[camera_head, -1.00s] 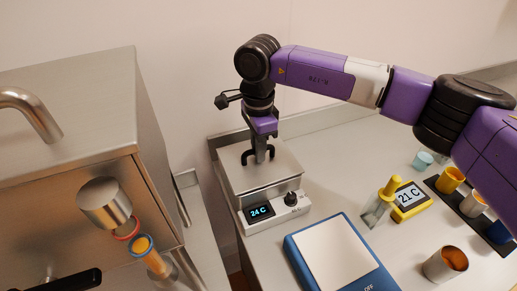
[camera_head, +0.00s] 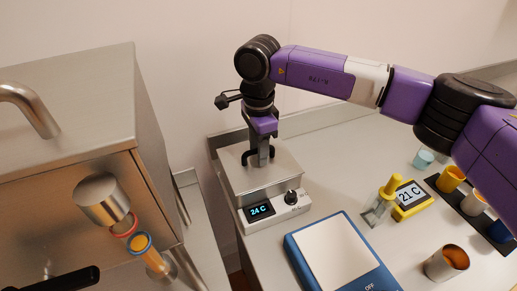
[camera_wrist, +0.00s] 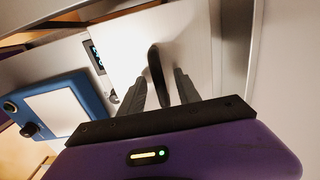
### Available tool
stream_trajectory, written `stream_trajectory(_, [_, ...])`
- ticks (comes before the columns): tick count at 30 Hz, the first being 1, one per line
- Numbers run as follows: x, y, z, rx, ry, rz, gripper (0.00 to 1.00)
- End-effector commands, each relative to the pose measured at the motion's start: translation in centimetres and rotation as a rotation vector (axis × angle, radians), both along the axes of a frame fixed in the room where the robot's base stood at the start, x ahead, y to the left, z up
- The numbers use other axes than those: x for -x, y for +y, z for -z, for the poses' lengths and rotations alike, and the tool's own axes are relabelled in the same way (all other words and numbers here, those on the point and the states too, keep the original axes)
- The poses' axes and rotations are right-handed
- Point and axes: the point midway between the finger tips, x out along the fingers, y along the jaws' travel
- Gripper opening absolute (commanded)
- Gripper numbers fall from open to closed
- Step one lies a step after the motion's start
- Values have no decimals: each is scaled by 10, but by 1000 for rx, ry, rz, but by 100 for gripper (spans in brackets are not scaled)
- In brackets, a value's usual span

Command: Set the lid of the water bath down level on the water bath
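The water bath (camera_head: 277,210) stands on the bench by the back wall, its front display reading 24 C. Its flat grey lid (camera_head: 283,171) lies over the top and looks level; I see no clear gap under its front edge. The lid also shows in the wrist view (camera_wrist: 190,45). My gripper (camera_head: 262,163) points down at the lid's black arched handle (camera_head: 245,158). In the wrist view the handle (camera_wrist: 154,65) stands between the two fingers of my gripper (camera_wrist: 161,82), which are apart with a visible gap beside the handle.
A blue scale (camera_head: 335,255) stands in front and to the right of the bath. A yellow thermometer unit (camera_head: 410,200), a metal cup (camera_head: 447,263) and a rack of coloured cups (camera_head: 450,180) are farther right. A steel hopper cabinet (camera_head: 70,130) is at left.

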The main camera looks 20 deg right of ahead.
Motion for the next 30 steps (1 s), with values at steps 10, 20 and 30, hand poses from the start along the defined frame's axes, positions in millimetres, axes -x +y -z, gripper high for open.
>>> stream_trajectory(10, [-1, -1, -42, 2, -4, 1, 39])
stream_trajectory(20, [0, 0, -77, 1, -1, 0, 39])
stream_trajectory(30, [0, 0, -78, 0, -1, 0, 39])
